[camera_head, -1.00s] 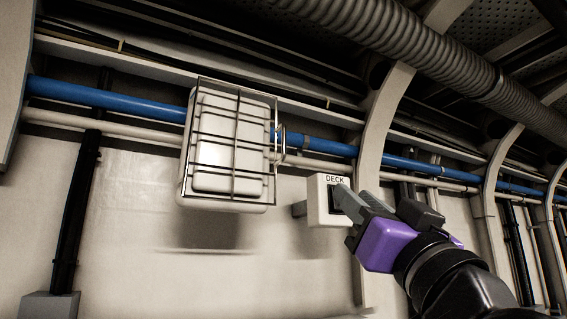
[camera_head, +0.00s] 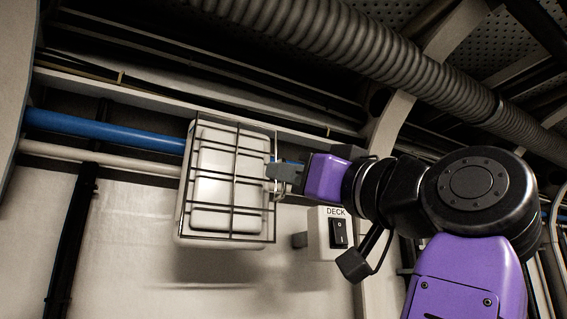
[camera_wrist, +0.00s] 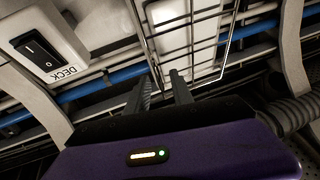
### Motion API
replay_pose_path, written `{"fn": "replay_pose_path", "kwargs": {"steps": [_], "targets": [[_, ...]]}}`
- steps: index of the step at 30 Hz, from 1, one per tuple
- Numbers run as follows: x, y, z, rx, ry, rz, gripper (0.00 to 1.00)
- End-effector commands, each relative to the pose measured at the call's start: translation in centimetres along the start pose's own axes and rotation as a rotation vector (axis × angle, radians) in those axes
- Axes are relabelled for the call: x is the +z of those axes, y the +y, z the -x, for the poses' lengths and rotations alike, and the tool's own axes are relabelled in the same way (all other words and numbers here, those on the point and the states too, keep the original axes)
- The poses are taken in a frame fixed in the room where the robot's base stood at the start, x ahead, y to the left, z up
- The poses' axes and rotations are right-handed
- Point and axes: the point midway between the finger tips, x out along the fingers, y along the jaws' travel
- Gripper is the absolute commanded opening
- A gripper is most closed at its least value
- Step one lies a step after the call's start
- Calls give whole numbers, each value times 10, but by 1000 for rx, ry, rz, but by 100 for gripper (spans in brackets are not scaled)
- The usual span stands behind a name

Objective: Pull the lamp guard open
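The lamp guard (camera_head: 236,180) is a wire cage over a white box lamp (camera_head: 212,215) on the wall, and it lies flat against the lamp's front. A wire handle (camera_head: 279,188) stands at its right edge, partly hidden by my fingers. My gripper (camera_head: 273,172) is at this right edge, reaching in from the right, with its fingertips overlapping the handle in the head view. In the wrist view my gripper (camera_wrist: 160,85) shows two fingers apart, with the guard (camera_wrist: 190,45) just beyond. I cannot tell whether the handle wire lies between the fingers.
A switch box marked DECK (camera_head: 330,230) sits on the wall just below my gripper; it also shows in the wrist view (camera_wrist: 42,45). A blue pipe (camera_head: 105,130) and a pale pipe (camera_head: 100,158) run behind the lamp. A ribbed duct (camera_head: 340,50) passes overhead.

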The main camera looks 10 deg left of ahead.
Motion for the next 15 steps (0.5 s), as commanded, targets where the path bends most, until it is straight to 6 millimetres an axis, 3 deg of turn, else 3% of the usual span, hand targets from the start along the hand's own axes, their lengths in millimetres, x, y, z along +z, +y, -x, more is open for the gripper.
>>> {"fn": "replay_pose_path", "kwargs": {"steps": [6,15], "targets": [[-1,0,-19,1,0,-2,28],[0,1,-21,2,1,-1,28]]}}
